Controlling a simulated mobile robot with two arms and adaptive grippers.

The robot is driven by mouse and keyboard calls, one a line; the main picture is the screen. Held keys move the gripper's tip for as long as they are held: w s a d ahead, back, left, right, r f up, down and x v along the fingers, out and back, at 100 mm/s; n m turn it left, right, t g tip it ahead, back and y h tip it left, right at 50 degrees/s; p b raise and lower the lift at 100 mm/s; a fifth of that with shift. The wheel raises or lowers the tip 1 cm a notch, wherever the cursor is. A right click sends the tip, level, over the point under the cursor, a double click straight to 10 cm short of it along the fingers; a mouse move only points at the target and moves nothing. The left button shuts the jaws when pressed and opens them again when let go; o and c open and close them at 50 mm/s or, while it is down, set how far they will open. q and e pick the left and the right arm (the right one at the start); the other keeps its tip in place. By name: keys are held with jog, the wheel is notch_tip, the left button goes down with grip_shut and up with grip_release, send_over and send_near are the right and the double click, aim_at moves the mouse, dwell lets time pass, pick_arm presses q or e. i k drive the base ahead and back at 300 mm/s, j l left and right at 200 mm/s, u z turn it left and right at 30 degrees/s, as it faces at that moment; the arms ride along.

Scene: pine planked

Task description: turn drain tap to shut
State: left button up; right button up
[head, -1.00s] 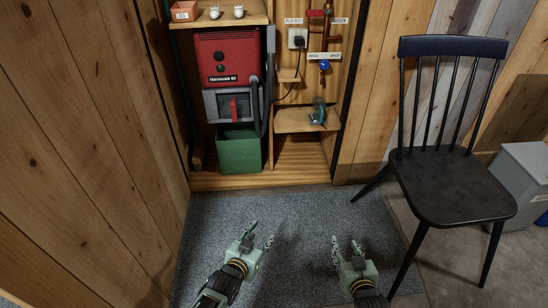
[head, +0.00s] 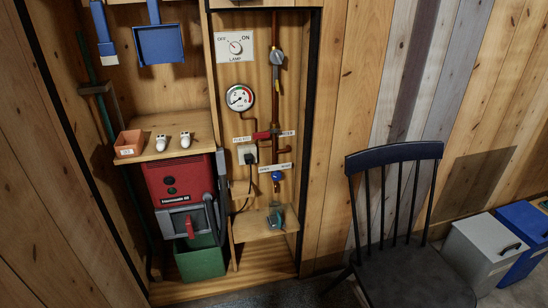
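A small blue tap (head: 276,177) sits on the copper pipe inside the open cupboard, below a white label strip (head: 275,168) that appears to read OPEN at left and SHUT at right. Which way its handle points is too small to tell. Higher on the pipe is a red lever (head: 263,135), lying roughly level between two small labels. A grey valve or fitting (head: 277,58) is near the top of the pipe. No label reading "drain" can be made out. Neither of my grippers shows in the head view now.
Left of the pipe are a pressure gauge (head: 239,97), a plugged socket (head: 247,153) and a red machine (head: 181,184) over a green bin (head: 199,258). A lamp dial (head: 235,47) is above. A small shelf (head: 250,228) holds a teal object (head: 275,219). A black chair (head: 410,272) stands right.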

aim_at(276, 176)
jog(key=i, duration=1.65)
